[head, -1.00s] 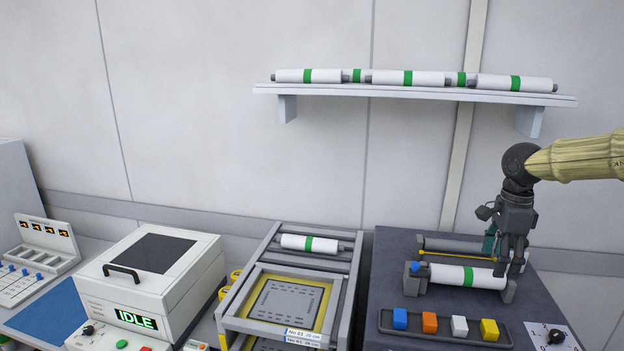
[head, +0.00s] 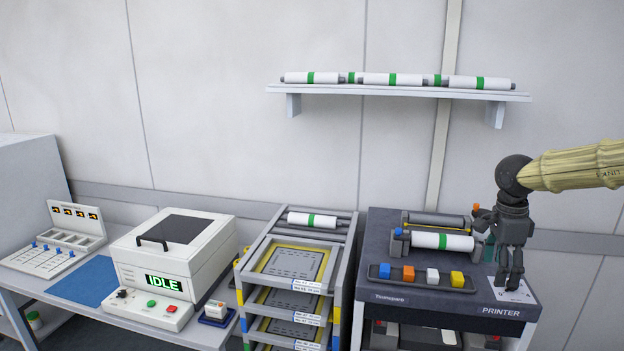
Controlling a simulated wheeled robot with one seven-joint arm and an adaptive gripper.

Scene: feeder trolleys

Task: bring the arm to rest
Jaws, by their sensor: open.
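My gripper (head: 507,280) hangs at the end of my arm at the right of the head view, fingers pointing down. It is open and holds nothing that I can see. It is in front of the right part of the printer (head: 500,311) and covers part of its top. A white roll with a green band (head: 441,241) lies in the holder on the printer, to the left of my gripper and apart from its fingers.
A tray (head: 377,279) with coloured blocks sits on the printer. A rack (head: 337,275) with a roll on top stands left of it, then a white machine reading IDLE (head: 182,262). A wall shelf (head: 400,93) holds several rolls. The wall between is clear.

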